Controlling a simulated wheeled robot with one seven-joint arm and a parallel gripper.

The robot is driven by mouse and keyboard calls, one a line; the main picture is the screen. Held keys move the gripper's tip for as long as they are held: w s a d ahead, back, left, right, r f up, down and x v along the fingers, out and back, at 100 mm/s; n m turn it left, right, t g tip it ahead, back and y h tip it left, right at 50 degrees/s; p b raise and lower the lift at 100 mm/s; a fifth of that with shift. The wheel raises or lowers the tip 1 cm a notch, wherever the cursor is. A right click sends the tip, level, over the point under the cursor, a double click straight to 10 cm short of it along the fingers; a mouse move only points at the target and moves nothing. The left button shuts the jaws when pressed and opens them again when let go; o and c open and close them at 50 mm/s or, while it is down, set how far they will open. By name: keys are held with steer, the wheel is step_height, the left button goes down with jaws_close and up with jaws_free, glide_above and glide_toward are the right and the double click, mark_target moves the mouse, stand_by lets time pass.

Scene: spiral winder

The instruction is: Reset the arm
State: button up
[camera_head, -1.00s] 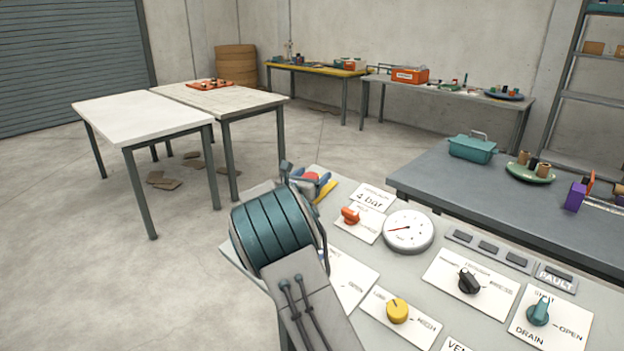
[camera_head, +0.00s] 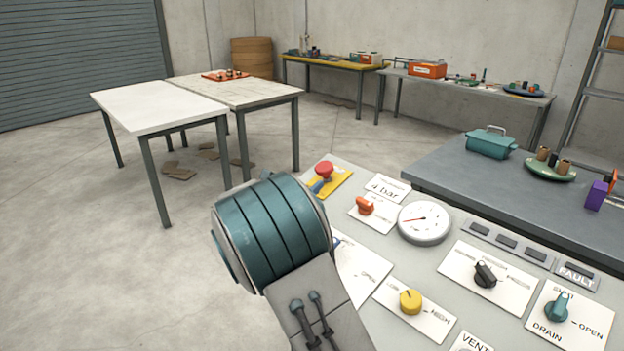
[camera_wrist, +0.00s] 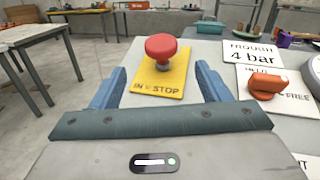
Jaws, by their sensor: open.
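My gripper (camera_wrist: 161,70) shows in the wrist view with its two blue fingers spread apart and nothing held between them. Beyond the fingers, and lined up between them, is a red mushroom button (camera_wrist: 161,48) on a yellow plate (camera_wrist: 158,82) marked STOP. In the head view my teal and grey arm covers most of the gripper. The red button (camera_head: 324,170) shows clear above the arm there. I cannot tell whether a finger touches the plate.
The panel (camera_head: 440,246) carries an orange knob (camera_head: 365,206), a gauge (camera_head: 424,222), a yellow knob (camera_head: 410,301), a black knob (camera_head: 485,273) and a teal knob (camera_head: 557,307). A grey table (camera_head: 450,176) stands behind it. Open floor (camera_head: 110,270) lies to the left.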

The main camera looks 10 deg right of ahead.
steer(key=shift+s+a, duration=0.45)
steer(key=shift+s, duration=0.05)
